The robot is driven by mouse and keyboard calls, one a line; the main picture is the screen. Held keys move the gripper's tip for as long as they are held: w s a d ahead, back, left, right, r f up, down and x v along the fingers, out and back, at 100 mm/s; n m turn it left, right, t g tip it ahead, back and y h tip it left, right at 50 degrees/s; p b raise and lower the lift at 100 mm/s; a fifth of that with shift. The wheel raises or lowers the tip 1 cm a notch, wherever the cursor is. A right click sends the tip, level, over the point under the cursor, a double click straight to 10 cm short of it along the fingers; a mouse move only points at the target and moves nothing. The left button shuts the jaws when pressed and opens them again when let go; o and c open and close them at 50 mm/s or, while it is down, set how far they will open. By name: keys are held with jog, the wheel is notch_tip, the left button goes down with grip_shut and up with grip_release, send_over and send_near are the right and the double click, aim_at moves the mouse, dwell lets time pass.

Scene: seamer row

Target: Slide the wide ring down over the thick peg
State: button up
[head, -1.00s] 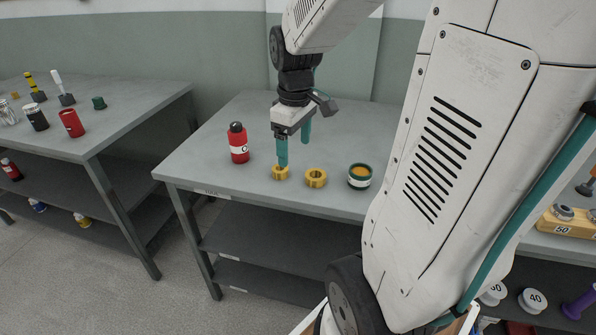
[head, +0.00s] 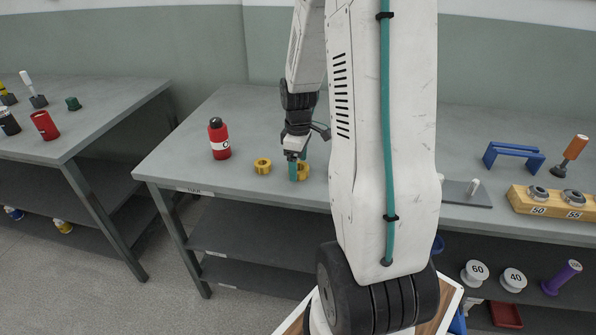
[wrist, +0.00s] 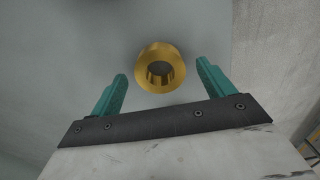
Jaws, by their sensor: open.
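Two gold rings lie on the grey bench. The left ring (head: 263,165) is clear of my gripper. The right ring (head: 303,172) is partly covered by the teal fingers of my gripper (head: 297,170). In the wrist view a gold ring (wrist: 160,73) with an open centre lies on the bench, just ahead of and between the spread fingertips of my gripper (wrist: 162,68), apart from both. I cannot tell from its size which ring is the wide one. A grey plate with a pale upright peg (head: 474,187) stands to the right; my arm hides part of it.
A red bottle (head: 219,139) stands left of the rings. A blue bridge-shaped stand (head: 513,157), an orange-handled tool (head: 573,150) and a wooden block with metal pieces (head: 553,206) are at right. My arm covers the bench's middle.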

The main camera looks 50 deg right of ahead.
jog(key=shift+f, duration=0.3)
jog(key=c, duration=1.1)
jog(key=shift+c, duration=0.2)
